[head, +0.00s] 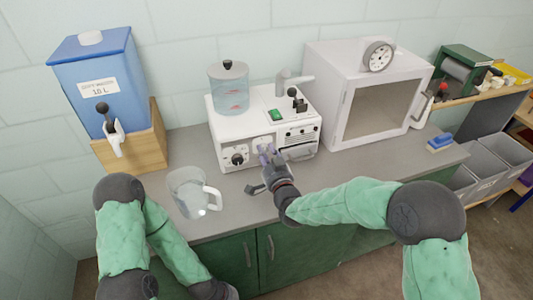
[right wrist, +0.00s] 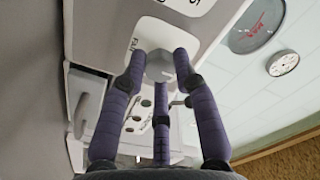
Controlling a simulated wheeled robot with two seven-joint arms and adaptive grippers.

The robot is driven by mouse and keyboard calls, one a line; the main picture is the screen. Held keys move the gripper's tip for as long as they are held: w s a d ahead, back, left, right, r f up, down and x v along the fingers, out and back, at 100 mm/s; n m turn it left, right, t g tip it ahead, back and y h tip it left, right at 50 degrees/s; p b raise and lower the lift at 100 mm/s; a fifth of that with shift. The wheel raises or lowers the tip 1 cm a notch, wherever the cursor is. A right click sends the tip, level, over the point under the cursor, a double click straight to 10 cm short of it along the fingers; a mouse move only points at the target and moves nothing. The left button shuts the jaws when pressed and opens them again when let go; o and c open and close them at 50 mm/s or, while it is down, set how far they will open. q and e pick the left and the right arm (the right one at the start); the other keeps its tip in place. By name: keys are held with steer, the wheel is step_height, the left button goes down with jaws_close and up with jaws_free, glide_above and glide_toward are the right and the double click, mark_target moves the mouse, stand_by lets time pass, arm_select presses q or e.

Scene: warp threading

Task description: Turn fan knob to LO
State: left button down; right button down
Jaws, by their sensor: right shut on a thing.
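The white machine (head: 230,128) stands on the counter with a front panel of knobs, a black lever and a green button. The fan knob (right wrist: 160,65) is a light grey knob beside a partly hidden "FAN" label in the right wrist view. My right gripper (head: 266,152) reaches the front panel, and in the right wrist view its purple fingers (right wrist: 160,58) are closed around the knob. The fingers hide the knob in the head view. The knob's pointer and any LO mark cannot be made out. My left arm hangs low at left, its gripper outside the frame.
A clear jug (head: 186,190) stands on the counter left of my right gripper. A blue water tank (head: 100,75) is at the left. A white cabinet (head: 345,120) with a round gauge (head: 378,56) is right of the machine. A black knob (head: 238,159) sits left of my fingers.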

steer(key=c, duration=1)
jaws_free()
steer(key=shift+o, duration=0.2)
steer(key=shift+s, duration=0.1)
steer(key=v, duration=1.1)
steer(key=shift+s, duration=0.35)
steer(key=shift+d, duration=0.1)
